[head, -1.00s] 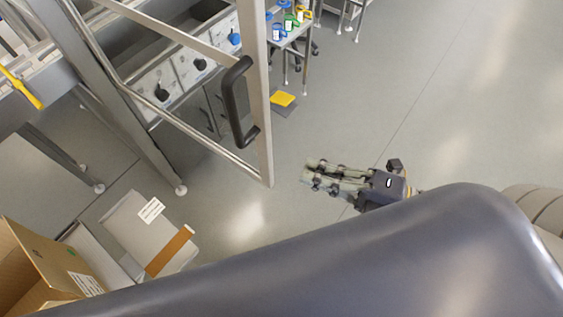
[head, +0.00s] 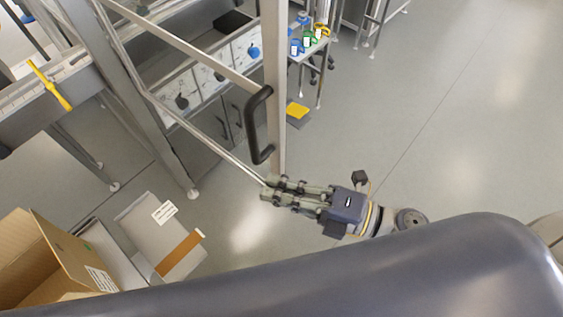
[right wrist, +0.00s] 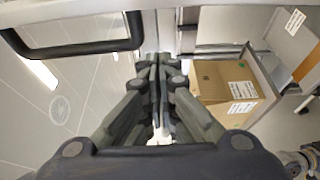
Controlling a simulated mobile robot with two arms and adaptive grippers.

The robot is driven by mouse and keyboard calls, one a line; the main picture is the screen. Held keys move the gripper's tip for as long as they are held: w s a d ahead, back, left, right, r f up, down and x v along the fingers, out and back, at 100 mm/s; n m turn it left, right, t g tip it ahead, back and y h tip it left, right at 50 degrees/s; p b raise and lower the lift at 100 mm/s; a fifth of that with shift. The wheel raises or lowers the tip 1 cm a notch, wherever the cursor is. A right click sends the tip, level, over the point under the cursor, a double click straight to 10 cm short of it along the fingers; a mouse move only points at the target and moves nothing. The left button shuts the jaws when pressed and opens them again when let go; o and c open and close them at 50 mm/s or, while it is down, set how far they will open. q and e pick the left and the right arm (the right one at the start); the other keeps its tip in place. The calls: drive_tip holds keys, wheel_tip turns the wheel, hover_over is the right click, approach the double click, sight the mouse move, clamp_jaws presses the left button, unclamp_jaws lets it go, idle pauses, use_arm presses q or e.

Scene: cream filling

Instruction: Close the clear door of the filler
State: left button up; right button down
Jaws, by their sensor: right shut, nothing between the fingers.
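The clear door (head: 276,60) of the filler stands open in the head view, a metal frame with a see-through panel. Its black handle (head: 256,125) is on the post at the free edge. My right gripper (head: 268,189) is shut and empty, its fingertips at the lower end of that post; I cannot tell whether they touch it. In the right wrist view the shut fingers (right wrist: 155,62) point ahead, with the black handle (right wrist: 85,48) at the upper left. The filler's frame (head: 150,110) is on the left. My left gripper is not in view.
An open cardboard box (head: 50,255) is at the lower left, beside a grey bin (head: 150,222) with a label. A table (head: 312,48) with coloured containers stands at the back. The floor on the right is clear.

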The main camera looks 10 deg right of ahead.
sight(282, 171)
drive_tip(key=shift+w+d+p, duration=0.25)
drive_tip(key=shift+w, duration=0.35)
drive_tip(key=shift+w+d+p, duration=0.2)
drive_tip(key=shift+w+d, duration=0.05)
drive_tip(key=shift+w, duration=0.35)
drive_tip(key=shift+w+d+p, duration=0.25)
drive_tip(key=shift+w, duration=0.35)
